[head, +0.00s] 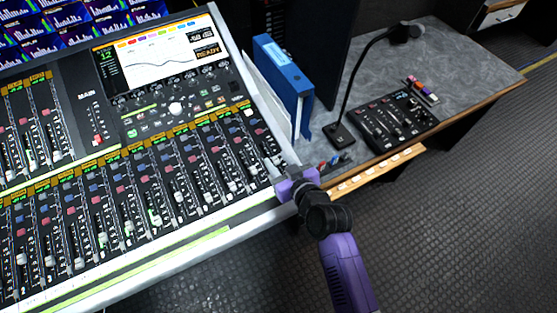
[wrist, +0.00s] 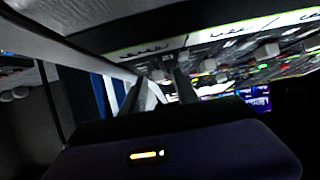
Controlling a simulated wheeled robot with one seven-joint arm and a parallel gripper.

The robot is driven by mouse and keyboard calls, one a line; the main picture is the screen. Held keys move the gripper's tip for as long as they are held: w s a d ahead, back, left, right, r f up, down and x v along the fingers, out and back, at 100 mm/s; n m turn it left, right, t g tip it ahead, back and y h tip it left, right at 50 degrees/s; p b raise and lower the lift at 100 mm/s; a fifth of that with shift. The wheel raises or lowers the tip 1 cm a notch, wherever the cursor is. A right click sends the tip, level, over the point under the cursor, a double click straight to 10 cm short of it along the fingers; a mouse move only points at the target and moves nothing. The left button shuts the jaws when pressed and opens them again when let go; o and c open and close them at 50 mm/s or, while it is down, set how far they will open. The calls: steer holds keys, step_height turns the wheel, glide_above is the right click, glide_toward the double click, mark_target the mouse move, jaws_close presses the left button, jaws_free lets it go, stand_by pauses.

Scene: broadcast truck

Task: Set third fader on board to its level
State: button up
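A small black board (head: 395,122) with a few faders lies on the grey desk at the right. I cannot tell which fader counts as the third. Contact with any fader cannot be made out. The board's faders are blurred in the wrist view.
A gooseneck microphone (head: 347,100) rises beside the small board. Colored pens (head: 422,90) lie behind it. A wooden ledge (head: 375,173) runs along the desk front. The floor at lower right is clear.

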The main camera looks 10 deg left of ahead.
jaws_close()
stand_by(1.4)
